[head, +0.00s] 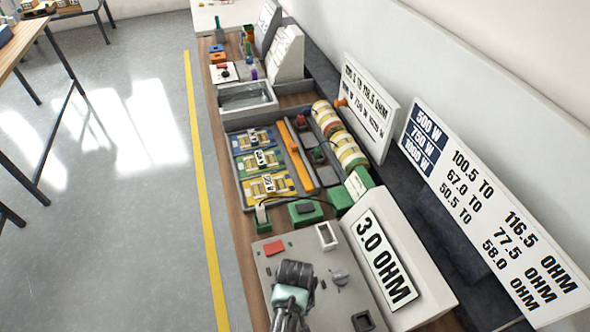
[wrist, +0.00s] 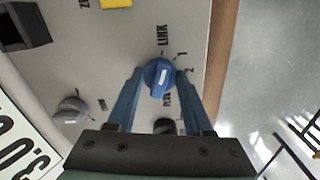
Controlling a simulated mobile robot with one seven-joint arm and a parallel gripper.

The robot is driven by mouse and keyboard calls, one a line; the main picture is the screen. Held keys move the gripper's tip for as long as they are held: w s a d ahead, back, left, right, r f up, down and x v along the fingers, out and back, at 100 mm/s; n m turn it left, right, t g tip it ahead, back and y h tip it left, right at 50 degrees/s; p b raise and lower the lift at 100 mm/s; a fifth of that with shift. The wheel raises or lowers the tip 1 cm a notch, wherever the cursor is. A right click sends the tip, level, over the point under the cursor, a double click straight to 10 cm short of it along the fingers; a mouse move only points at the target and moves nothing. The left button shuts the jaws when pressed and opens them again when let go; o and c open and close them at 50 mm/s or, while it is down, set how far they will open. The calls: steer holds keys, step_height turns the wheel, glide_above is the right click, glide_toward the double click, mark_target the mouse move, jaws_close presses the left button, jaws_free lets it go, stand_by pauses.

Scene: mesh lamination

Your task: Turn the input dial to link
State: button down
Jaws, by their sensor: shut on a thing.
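The blue input dial (wrist: 156,74) sits on a grey panel (wrist: 125,38), which also shows in the head view (head: 268,264). The word LINK is printed above the dial in the wrist view, with the marks 1 and 2 to its upper right. A pale mark shows on the dial's face; I cannot tell surely which label it lines up with. My gripper (wrist: 158,88) has a blue finger on each side of the dial and is shut on it. In the head view my arm covers the dial.
A grey knob (wrist: 70,110) stands left of the dial, and a dark knob (wrist: 164,127) sits just below it, near the gripper. A black socket (wrist: 22,25) is at the upper left. The 3.0 OHM display (head: 385,262) stands right of the panel.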

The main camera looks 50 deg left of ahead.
steer(key=shift+n, duration=0.9)
steer(key=shift+c, duration=1.5)
jaws_free()
step_height(320, 180, up, 13)
steer(key=shift+b, duration=0.45)
